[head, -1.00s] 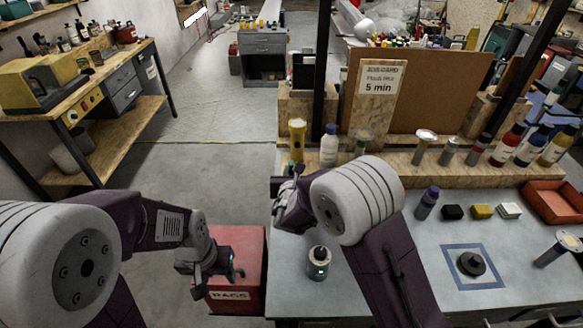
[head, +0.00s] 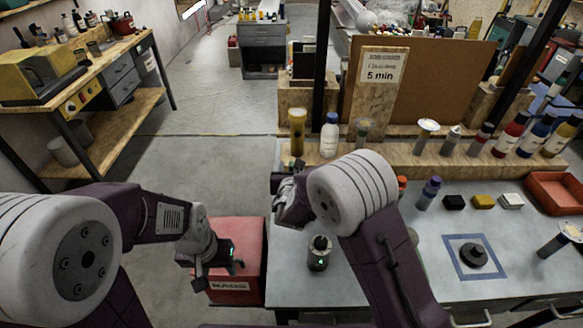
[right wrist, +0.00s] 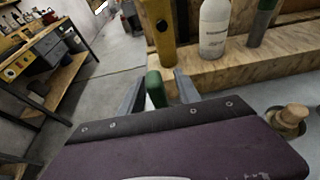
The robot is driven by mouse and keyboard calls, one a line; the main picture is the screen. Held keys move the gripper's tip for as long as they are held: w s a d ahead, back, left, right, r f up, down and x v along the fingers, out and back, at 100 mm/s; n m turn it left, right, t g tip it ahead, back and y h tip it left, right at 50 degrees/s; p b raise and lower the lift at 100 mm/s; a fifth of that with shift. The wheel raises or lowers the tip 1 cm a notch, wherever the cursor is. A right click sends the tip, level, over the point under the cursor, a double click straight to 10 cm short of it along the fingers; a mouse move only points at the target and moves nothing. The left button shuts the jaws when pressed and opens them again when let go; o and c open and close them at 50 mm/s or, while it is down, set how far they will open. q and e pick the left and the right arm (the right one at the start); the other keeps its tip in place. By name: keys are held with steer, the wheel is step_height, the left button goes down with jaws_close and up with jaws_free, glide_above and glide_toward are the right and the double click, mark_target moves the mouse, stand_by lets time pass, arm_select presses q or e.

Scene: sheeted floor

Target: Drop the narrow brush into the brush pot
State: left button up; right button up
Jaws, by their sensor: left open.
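My left gripper (head: 234,267) is open and empty beside and above the red RAGS bin (head: 230,286). My right gripper (head: 290,193) is over the bench's left end, seen partly behind my right arm. In the right wrist view its fingers (right wrist: 160,74) are apart, with a green upright piece (right wrist: 155,89) between them and a gap beside it. I cannot tell whether this piece is the narrow brush. I cannot pick out the brush pot for certain.
A blue square outline (head: 476,275) with a black knob and an orange tray (head: 552,192) are at right.

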stand_by(0.3)
steer(key=shift+s, duration=0.35)
steer(key=s+b, duration=0.2)
steer(key=s, duration=0.6)
steer(key=shift+s+b, duration=0.4)
